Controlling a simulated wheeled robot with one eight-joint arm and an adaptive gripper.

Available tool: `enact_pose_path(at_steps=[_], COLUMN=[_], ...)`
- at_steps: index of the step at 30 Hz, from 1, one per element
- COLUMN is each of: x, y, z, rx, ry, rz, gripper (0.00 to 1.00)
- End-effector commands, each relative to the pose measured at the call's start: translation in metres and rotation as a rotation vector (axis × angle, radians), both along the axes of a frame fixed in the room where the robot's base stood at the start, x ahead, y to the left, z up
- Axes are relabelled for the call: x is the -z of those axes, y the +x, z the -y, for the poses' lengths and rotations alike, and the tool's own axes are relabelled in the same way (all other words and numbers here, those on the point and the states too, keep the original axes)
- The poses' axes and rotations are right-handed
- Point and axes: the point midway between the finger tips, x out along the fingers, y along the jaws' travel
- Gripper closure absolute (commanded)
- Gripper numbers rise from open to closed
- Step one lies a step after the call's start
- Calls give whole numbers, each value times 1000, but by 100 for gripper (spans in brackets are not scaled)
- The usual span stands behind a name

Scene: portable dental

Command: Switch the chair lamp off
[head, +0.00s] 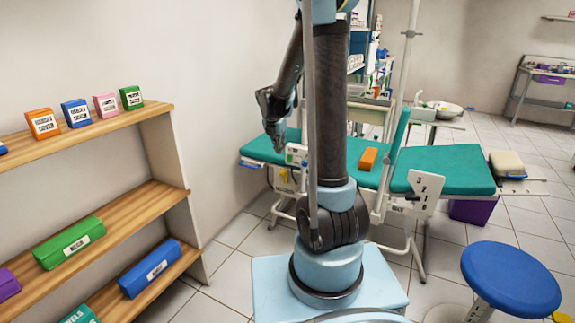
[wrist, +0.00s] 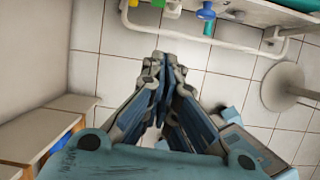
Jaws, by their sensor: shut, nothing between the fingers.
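A padded teal dental chair (head: 442,172) stands beyond my arm in the head view. A small pale control box (head: 296,154) sits at its left end, partly hidden by my arm. In the wrist view, a blue knob (wrist: 206,12) and a green piece (wrist: 172,8) show at the top edge on the chair's side. I cannot tell which of these, if any, is the lamp switch. My gripper (head: 278,138) points down just left of the control box. Its fingers are together and empty in the wrist view (wrist: 158,62). No lamp head is clearly visible.
A white pole (head: 405,90) rises beside the chair. An orange block (head: 368,159) lies on the chair. A blue stool (head: 510,278) stands at right. A wooden shelf (head: 110,232) with coloured boxes stands at left. A white rail (wrist: 210,40) runs below the knobs. Tiled floor lies between.

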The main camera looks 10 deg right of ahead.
Motion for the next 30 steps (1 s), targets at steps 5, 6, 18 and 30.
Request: enact_pose_path(at_steps=[5,6,18,30], x=[5,6,9,50], y=[8,8,9,22], z=[-2,-2,-2,8], rx=[-49,-52,-50,-48], ry=[-20,-21,-20,-19], rz=[-8,-9,-8,-9], gripper=[100,100,100,100])
